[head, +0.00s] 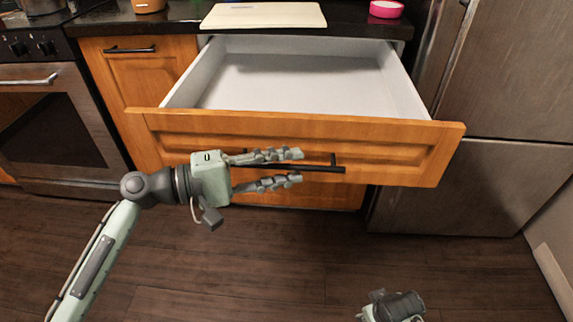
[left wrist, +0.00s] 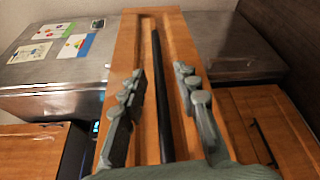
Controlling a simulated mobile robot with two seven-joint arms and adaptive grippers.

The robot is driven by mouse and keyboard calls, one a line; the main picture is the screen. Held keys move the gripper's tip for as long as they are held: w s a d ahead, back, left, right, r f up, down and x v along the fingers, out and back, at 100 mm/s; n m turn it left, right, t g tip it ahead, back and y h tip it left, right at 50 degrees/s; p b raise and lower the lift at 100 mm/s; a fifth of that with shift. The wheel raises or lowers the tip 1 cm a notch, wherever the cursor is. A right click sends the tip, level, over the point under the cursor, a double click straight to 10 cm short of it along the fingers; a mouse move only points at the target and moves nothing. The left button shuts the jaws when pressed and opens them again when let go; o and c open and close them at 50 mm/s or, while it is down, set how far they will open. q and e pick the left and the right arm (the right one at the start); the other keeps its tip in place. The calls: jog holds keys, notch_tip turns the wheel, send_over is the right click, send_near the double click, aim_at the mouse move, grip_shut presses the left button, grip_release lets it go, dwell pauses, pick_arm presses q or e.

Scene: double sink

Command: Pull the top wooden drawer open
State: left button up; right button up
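The top wooden drawer (head: 300,128) stands far out from the cabinet, and its empty white inside shows in the head view. Its orange-brown front also fills the middle of the left wrist view (left wrist: 148,50). A long black bar handle (head: 318,169) runs along the front. My left gripper (head: 299,166) is at the handle, with one finger on each side of the bar. In the left wrist view the fingers are spread, with the handle (left wrist: 160,95) between them and gaps visible. A small part of my right arm shows at the bottom of the head view; its fingers are not visible.
A steel fridge (head: 510,80) stands right of the drawer, and an oven (head: 55,120) stands at the left. A pale board (head: 263,15) and a pink round item (head: 386,9) lie on the dark counter. The wooden floor (head: 270,260) in front is clear.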

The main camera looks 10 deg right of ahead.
pick_arm(q)
jog(key=s+a, duration=0.1)
jog(key=a, duration=1)
jog(key=shift+s+a+r, duration=0.15)
jog(key=shift+a+r, duration=0.2)
jog(key=shift+r, duration=0.1)
